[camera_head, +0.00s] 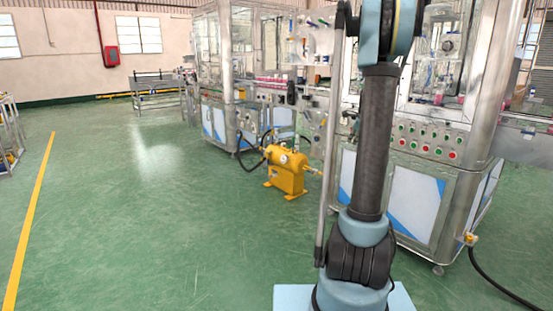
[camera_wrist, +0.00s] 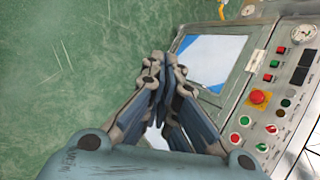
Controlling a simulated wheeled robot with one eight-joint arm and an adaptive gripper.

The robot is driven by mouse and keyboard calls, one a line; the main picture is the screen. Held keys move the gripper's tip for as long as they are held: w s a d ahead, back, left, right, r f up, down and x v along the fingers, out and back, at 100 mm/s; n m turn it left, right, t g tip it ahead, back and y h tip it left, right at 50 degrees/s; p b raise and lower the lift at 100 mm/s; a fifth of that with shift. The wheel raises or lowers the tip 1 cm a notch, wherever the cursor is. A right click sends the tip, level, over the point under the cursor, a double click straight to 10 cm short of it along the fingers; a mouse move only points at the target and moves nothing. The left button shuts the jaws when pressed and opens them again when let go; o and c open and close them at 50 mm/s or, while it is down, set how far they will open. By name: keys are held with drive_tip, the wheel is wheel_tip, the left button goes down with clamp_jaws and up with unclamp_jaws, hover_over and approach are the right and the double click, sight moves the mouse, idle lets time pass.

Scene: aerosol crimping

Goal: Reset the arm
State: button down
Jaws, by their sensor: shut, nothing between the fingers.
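My arm (camera_head: 372,150) stands upright in the head view, right of the middle, with its blue base at the bottom and its upper end cut off by the top edge. My gripper is not visible in the head view. In the wrist view my gripper (camera_wrist: 164,62) is shut, its two fingers meeting at the tips with nothing between them. It points over the green floor beside the machine's control panel and touches nothing that I can see.
A control panel (camera_wrist: 268,110) with a red emergency button (camera_wrist: 259,97) lies right of the gripper. Steel-framed machines (camera_head: 415,185) stand behind my arm. A yellow tank (camera_head: 287,172) with hoses sits on the floor. The green floor (camera_head: 130,220) at left is clear.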

drive_tip(key=s+a+n+g, duration=0.1)
drive_tip(key=s+a+n, duration=0.55)
drive_tip(key=s, duration=0.65)
drive_tip(key=s+a+n+g, duration=0.1)
drive_tip(key=s+a+n, duration=0.5)
drive_tip(key=s, duration=0.7)
drive_tip(key=s+a+f+n, duration=0.1)
drive_tip(key=s+f+n, duration=0.2)
drive_tip(key=s, duration=0.5)
drive_tip(key=s+a+f+n+g, duration=0.1)
drive_tip(key=s+f+n, duration=0.3)
drive_tip(key=s, duration=0.4)
drive_tip(key=s+a+f+n+g+h, duration=0.1)
drive_tip(key=s+f+n, duration=0.3)
drive_tip(key=s, duration=0.4)
drive_tip(key=shift+s+a+f, duration=0.25)
drive_tip(key=shift+a+f, duration=0.55)
drive_tip(key=shift+a, duration=0.1)
